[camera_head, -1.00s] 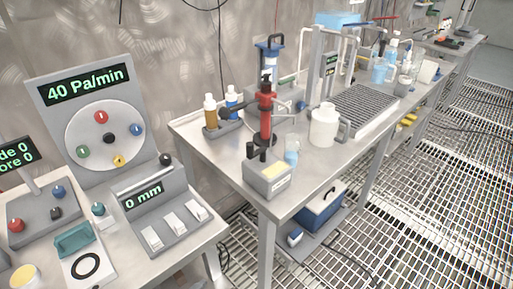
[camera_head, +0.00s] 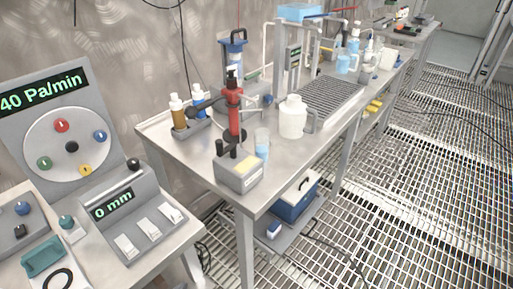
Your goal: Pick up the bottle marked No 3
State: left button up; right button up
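No label reading No 3 can be made out on any bottle. An amber bottle (camera_head: 178,113) with a white cap and a blue bottle (camera_head: 198,100) with a white cap stand upright in a grey holder (camera_head: 193,133) on the middle table. A white jug-like bottle (camera_head: 292,118) with a handle stands to the right of a red stand (camera_head: 233,108). Farther back, a pale blue bottle (camera_head: 354,40) and a white-topped bottle (camera_head: 369,47) stand near the table's far end. Neither gripper is in view.
A control panel (camera_head: 68,143) with a dial and a switch box (camera_head: 140,221) fill the near left table. A grey box (camera_head: 238,172) and a beaker (camera_head: 262,144) sit near the middle table's front corner. A grille tray (camera_head: 325,97) lies behind. Grated floor at right is open.

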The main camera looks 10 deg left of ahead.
aim_at(262, 142)
jog(key=i+l, duration=0.2)
jog(key=l, duration=0.2)
jog(key=i+l+u, duration=0.1)
jog(key=l, duration=0.25)
jog(key=i+l, duration=0.25)
jog(key=l, duration=0.15)
jog(key=i+l+u, duration=0.1)
jog(key=l, duration=0.3)
jog(key=i+u, duration=0.15)
jog(key=u, duration=1.3)
